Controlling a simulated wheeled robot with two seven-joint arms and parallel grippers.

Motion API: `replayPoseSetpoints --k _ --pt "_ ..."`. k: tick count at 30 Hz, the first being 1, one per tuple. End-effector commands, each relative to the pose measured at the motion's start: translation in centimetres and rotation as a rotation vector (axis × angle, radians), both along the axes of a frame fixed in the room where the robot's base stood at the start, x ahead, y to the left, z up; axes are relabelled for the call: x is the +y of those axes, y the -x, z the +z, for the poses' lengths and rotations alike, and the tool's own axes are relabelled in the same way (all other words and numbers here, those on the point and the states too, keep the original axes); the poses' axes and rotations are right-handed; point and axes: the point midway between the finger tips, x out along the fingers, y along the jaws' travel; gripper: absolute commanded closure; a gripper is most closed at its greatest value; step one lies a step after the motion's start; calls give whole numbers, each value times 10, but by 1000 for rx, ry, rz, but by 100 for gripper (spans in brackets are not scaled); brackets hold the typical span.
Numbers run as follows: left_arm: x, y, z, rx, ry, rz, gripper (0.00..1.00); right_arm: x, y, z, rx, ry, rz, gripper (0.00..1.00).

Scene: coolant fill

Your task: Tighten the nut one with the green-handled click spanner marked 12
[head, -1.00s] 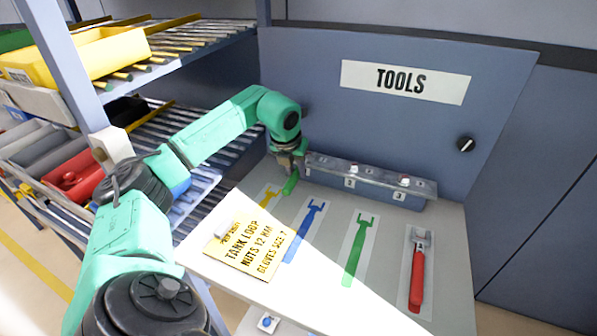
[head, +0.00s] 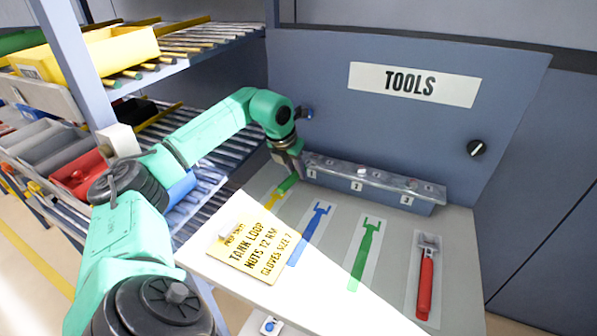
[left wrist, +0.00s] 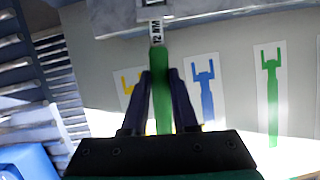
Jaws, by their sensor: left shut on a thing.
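My left gripper (head: 290,168) is shut on the green-handled spanner (head: 287,184) at the left end of the nut rail (head: 375,187). In the left wrist view the green handle (left wrist: 161,95) lies between both fingers, and its shank carries a label ending in NM. The spanner's head reaches the rail at the top edge of that view. Nut one is hidden behind the gripper in the head view, so I cannot tell how the jaw sits on it. Stations 2 and 3 show further right. My right gripper is not in view.
The tool board has a bare green outline (head: 367,255), a blue outline (head: 310,233) and a yellow one, partly hidden. A red-handled spanner (head: 425,285) lies at the right. A yellow card (head: 258,247) reads TANK LOOP, NUTS 12 NM. A roller rack with bins stands left.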

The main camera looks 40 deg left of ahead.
Motion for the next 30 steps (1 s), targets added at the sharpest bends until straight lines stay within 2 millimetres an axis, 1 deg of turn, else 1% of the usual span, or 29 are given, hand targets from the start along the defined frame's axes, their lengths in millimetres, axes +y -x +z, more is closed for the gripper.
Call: replayPoseSetpoints --k 11,24,30 --pt "2 0 0 -1 -2 -14 100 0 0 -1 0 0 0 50" --pt "14 2 0 1 -1 -131 100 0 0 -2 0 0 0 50" --pt "17 2 0 -1 -2 -152 100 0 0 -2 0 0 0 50"
